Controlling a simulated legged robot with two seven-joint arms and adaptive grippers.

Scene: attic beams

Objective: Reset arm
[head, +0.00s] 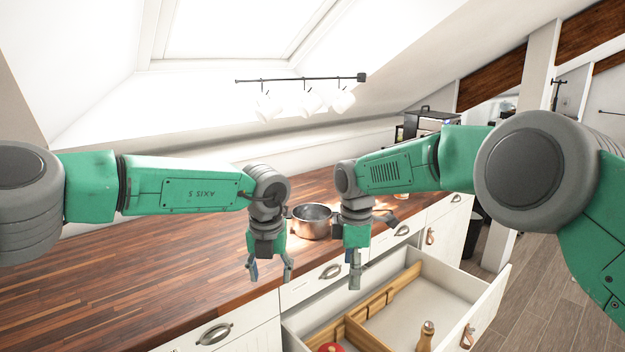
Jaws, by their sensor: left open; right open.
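My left gripper (270,270) points down with its fingers apart, empty, in front of the counter's front edge. My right gripper (355,277) also points down, open and empty, in front of the counter and by the back left of the open drawer (440,295). Its fingers look nearly in line from this view. A steel pot (311,224) stands on the wooden counter (130,270), seen between the two grippers and behind them. Neither gripper visibly holds anything.
The open drawer has wooden dividers (375,300), a wooden mill (425,336) and a red object (331,347) at the lower edge. White mugs (312,100) hang from a rail (300,78). A dark appliance (430,120) stands at the back. The left counter is clear.

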